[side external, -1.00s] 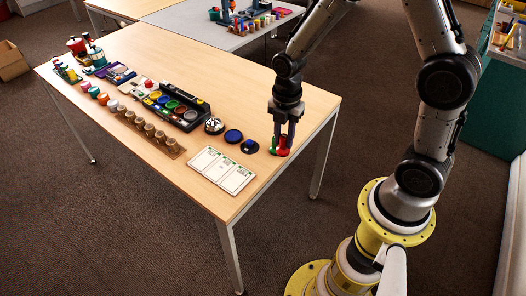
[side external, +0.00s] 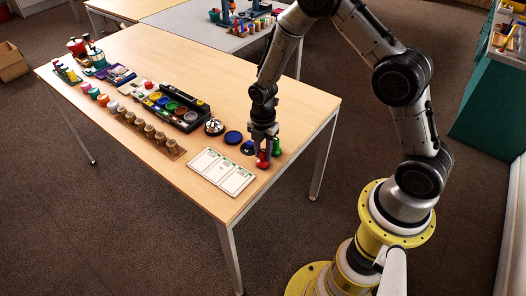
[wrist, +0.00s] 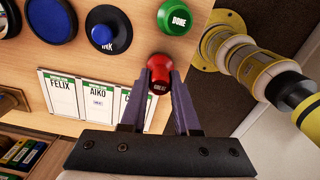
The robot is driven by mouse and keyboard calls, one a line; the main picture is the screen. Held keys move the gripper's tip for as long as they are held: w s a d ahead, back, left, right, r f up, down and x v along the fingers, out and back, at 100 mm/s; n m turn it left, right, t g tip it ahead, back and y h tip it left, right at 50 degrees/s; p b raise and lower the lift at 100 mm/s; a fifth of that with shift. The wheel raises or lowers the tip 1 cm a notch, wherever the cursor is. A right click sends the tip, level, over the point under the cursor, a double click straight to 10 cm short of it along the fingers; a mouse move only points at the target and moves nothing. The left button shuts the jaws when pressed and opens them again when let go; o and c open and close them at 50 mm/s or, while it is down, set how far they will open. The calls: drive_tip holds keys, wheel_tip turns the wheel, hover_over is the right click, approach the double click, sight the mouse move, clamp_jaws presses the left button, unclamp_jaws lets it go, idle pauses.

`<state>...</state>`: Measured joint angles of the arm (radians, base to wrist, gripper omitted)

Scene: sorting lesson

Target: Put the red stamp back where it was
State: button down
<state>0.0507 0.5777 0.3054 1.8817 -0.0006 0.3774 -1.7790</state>
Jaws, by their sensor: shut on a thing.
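My gripper (side external: 264,148) is shut on the red stamp (side external: 263,161), near the table's right end. In the wrist view the red stamp (wrist: 160,68) sits upright between the fingertips (wrist: 160,75), its round knob and wider labelled base showing. I cannot tell whether its base touches the table or hangs just above it. A green stamp marked DONE (wrist: 180,15) stands close beside it; in the side view the green stamp (side external: 276,147) is just right of my gripper.
Name cards (side external: 222,171) lie left of the red stamp. The table edge is close.

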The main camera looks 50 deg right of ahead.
drive_tip(key=shift+f, duration=0.1)
drive_tip(key=c, duration=0.6)
unclamp_jaws()
drive_tip(key=shift+c, duration=0.2)
wheel_tip(320, 180, up, 12)
wheel_tip(320, 180, up, 9)
drive_tip(key=m+t, duration=0.2)
drive_tip(key=m, duration=0.3)
hover_over(263, 151)
drive_tip(key=s, duration=0.4)
drive_tip(key=s+a+r+m+t, duration=0.1)
drive_tip(key=s+r+m, duration=0.3)
drive_tip(key=s+m, duration=0.3)
drive_tip(key=s+a+r+m+t, duration=0.1)
drive_tip(key=s+r+m, duration=0.4)
drive_tip(key=s, duration=0.7)
drive_tip(key=shift+r+m+t, duration=0.15)
drive_tip(key=shift+m+t, duration=0.65)
drive_tip(key=shift+m, duration=0.6)
